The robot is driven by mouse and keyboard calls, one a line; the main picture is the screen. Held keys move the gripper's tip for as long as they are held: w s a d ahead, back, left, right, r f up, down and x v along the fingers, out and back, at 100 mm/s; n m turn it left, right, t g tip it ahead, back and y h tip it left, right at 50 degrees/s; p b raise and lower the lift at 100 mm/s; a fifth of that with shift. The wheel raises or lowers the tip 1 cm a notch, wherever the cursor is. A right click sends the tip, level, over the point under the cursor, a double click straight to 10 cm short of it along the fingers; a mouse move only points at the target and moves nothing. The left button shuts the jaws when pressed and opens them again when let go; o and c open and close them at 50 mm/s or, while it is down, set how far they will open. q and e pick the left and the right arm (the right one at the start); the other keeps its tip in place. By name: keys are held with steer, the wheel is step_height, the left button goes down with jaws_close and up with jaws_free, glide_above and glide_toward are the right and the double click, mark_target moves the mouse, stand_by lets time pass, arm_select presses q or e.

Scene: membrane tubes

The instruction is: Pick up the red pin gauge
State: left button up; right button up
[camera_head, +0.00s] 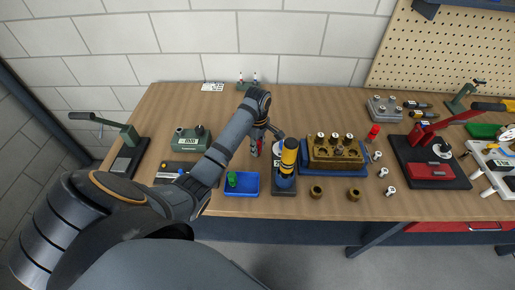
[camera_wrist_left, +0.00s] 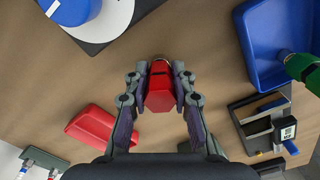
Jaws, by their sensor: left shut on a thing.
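The red pin gauge (camera_wrist_left: 159,92) is a red, faceted piece seen nearly end-on in the left wrist view. My left gripper (camera_wrist_left: 159,90) is shut on it, with a finger on each side. In the head view the gripper (camera_head: 259,142) is near the middle of the table, and only a sliver of red shows there. How far the gauge is above the tabletop is hard to tell. My right gripper is not in view.
A blue tray (camera_head: 242,193) holding a green piece stands nearby. A device with a yellow-and-blue column (camera_head: 288,160) stands to the right. A separate red piece (camera_wrist_left: 92,127) lies left of the gripper in the wrist view. A brown block (camera_head: 322,160) sits further right.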

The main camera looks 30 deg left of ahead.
arm_select(q)
jaws_close()
steer(key=shift+r, duration=0.1)
steer(key=shift+r, duration=0.25)
step_height(320, 180, up, 3)
steer(key=shift+f, duration=0.1)
steer(key=s+d+r+p, duration=0.3)
steer(key=s+r+p, duration=0.6)
steer(key=s, duration=0.4)
steer(key=shift+s+r+p, duration=0.25)
steer(key=shift+s+p, duration=0.05)
steer(key=shift+p, duration=0.4)
